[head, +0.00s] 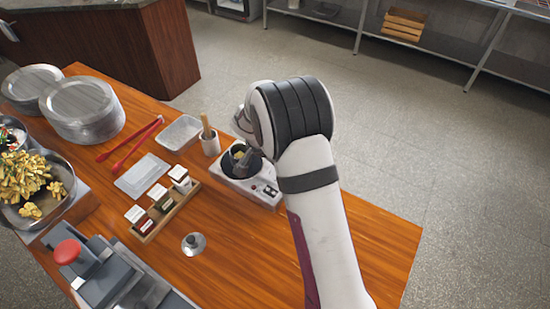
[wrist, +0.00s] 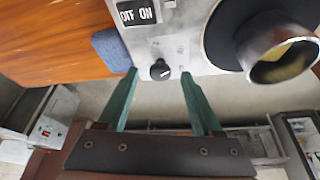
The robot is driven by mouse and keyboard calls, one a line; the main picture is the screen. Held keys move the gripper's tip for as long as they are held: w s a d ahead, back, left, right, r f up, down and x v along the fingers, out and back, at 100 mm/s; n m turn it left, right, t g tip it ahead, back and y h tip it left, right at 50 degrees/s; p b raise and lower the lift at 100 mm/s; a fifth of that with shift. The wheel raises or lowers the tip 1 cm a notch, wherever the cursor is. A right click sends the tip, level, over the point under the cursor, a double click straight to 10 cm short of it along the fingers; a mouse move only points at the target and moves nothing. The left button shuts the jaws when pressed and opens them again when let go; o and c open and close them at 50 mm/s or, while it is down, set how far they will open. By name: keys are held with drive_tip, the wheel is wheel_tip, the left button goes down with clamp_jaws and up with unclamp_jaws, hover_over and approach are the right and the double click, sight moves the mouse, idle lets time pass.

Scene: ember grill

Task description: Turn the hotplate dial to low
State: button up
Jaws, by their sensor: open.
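The hotplate (head: 235,181) is a pale box with a round black heating plate, on the wooden table near its far right edge. In the wrist view its grey top (wrist: 196,60) carries a small black dial (wrist: 160,70) with a light pointer mark; the printing around it is too small to read. My gripper (wrist: 159,74) is open, with one green finger on each side of the dial and a gap to both. Whether the fingertips are down at the dial's height is hard to tell. In the head view my arm largely hides the gripper.
A metal pot (wrist: 252,42) with yellow contents stands on the heating plate, close to the dial. An OFF/ON switch (wrist: 138,12) and a blue pad (wrist: 110,50) are nearby. A wooden-handled holder (head: 210,143) stands left of the hotplate. The table's right end is clear.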

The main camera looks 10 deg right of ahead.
drive_tip(key=v, duration=1.5)
drive_tip(key=shift+r, duration=0.2)
drive_tip(key=s+a+r+n+g+y, duration=0.1)
drive_tip(key=s+n+y, duration=0.4)
drive_tip(key=s, duration=2.6)
drive_tip(key=shift+s+n+g+y, duration=0.2)
drive_tip(key=shift+n+g+y, duration=0.2)
drive_tip(key=shift+n+g, duration=0.35)
